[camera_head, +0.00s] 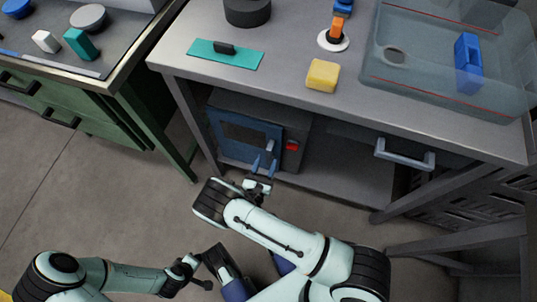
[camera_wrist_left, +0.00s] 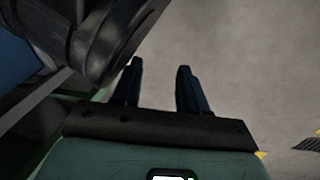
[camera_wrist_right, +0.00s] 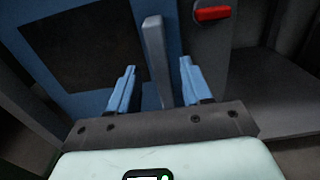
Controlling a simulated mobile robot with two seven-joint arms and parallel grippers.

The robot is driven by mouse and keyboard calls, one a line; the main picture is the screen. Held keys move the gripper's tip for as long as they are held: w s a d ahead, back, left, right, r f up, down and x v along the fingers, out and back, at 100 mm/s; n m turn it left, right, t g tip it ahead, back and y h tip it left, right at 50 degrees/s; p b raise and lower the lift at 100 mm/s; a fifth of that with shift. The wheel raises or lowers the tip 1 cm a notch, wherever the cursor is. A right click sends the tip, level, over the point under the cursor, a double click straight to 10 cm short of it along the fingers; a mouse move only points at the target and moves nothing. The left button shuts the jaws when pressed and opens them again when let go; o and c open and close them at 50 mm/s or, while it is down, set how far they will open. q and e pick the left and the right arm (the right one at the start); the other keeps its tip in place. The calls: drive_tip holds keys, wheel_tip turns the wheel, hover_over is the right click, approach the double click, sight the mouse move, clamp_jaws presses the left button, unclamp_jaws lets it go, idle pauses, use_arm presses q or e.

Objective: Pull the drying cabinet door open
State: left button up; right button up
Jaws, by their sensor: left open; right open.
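The drying cabinet (camera_head: 300,128) stands on the shelf under the grey table, with its blue door (camera_head: 238,138) closed and a dark window in it. In the right wrist view the door handle (camera_wrist_right: 154,48), a grey upright bar, shows near the door's right edge. My right gripper (camera_head: 263,164) is open in front of the door. In the right wrist view its blue fingers (camera_wrist_right: 157,70) lie on either side of the handle, not closed on it. My left gripper (camera_wrist_left: 160,68) is open and empty over the floor, with a dark arm link close by.
A red switch (camera_wrist_right: 212,13) sits on the cabinet front, right of the door. A green drawer unit (camera_head: 75,115) stands left. The floor (camera_head: 90,190) before the cabinet is clear.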

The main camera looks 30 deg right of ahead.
sight(268, 157)
drive_tip(key=shift+x, duration=2)
clamp_jaws()
